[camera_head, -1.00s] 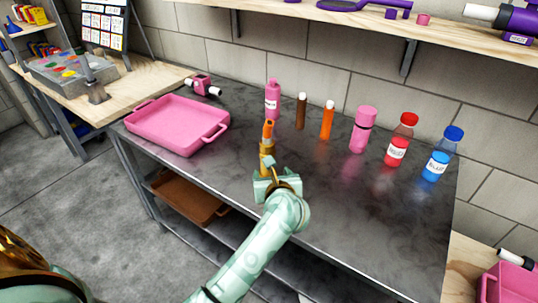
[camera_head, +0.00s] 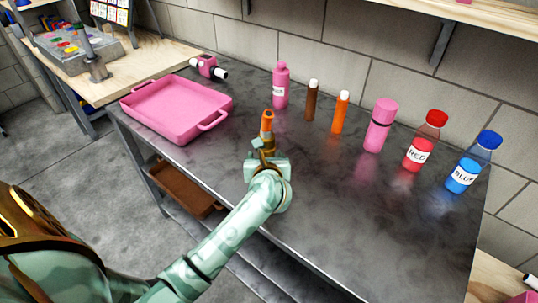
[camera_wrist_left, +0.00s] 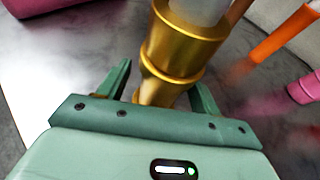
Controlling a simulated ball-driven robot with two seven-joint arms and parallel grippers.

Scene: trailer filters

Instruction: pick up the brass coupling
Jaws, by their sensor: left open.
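The brass coupling (camera_head: 267,141) stands upright on the dark metal bench near its front middle, with an orange upper part in the head view. In the left wrist view the shiny gold coupling (camera_wrist_left: 183,45) has a wide ringed upper body and a narrower lower part. My left gripper (camera_head: 261,158) is at its near side, low over the bench. In the left wrist view my left gripper (camera_wrist_left: 163,88) is open, with a finger on each side of the narrow lower part. The coupling's base is hidden behind the gripper body. I cannot tell whether either finger touches it. My right gripper is not in view.
A pink tray (camera_head: 150,119) lies on the bench at left. Behind the coupling stand a pink bottle (camera_head: 281,88), brown bottle (camera_head: 311,103), orange bottle (camera_head: 340,115), pink flask (camera_head: 379,128), red bottle (camera_head: 420,150) and blue bottle (camera_head: 468,173). The front right bench is clear.

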